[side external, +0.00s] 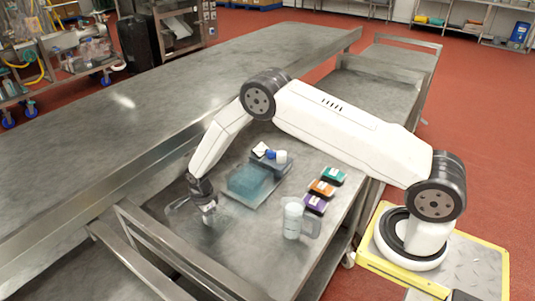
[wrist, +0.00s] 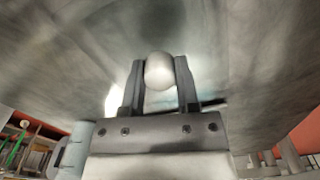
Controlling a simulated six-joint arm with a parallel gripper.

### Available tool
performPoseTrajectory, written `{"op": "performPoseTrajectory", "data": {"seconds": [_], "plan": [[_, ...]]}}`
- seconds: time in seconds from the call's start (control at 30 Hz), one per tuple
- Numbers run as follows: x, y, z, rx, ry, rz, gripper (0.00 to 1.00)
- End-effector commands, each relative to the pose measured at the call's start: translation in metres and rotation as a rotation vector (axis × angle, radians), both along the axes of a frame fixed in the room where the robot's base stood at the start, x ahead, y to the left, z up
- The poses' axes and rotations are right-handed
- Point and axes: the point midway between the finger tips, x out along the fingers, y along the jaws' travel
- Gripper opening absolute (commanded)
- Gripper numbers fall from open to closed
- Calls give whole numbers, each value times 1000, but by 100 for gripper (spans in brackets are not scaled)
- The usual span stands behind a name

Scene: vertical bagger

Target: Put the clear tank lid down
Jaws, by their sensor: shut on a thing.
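My gripper (side external: 208,209) is low over the front left of the steel cart top. In the wrist view, my gripper's fingers (wrist: 160,66) are shut on a round pale knob (wrist: 159,72), which I take to be the knob of the clear tank lid. The lid's clear plate can hardly be told from the grey metal, so I cannot tell whether it touches the cart top. The clear tank (side external: 248,182), with bluish contents, stands behind and to the right of my gripper.
A translucent jug (side external: 292,220) stands right of my gripper. Purple (side external: 315,204), orange (side external: 321,188) and teal (side external: 333,175) packs lie in a row at the right. A grey box with small items (side external: 270,158) is behind the tank. A metal rail (side external: 180,250) runs along the front edge.

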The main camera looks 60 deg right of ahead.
Motion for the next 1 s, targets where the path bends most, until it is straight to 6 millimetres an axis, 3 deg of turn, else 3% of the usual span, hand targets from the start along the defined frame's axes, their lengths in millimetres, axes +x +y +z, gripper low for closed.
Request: {"op": "performPoseTrajectory", "data": {"seconds": [0.33, 0.37, 0.47, 1.0], "plan": [[0, 0, -3, 0, -1, 0, 0], [0, 0, -3, 0, 0, 0, 43], [0, 0, -3, 0, 0, 0, 74], [0, 0, 4, 0, -1, 0, 75]]}}
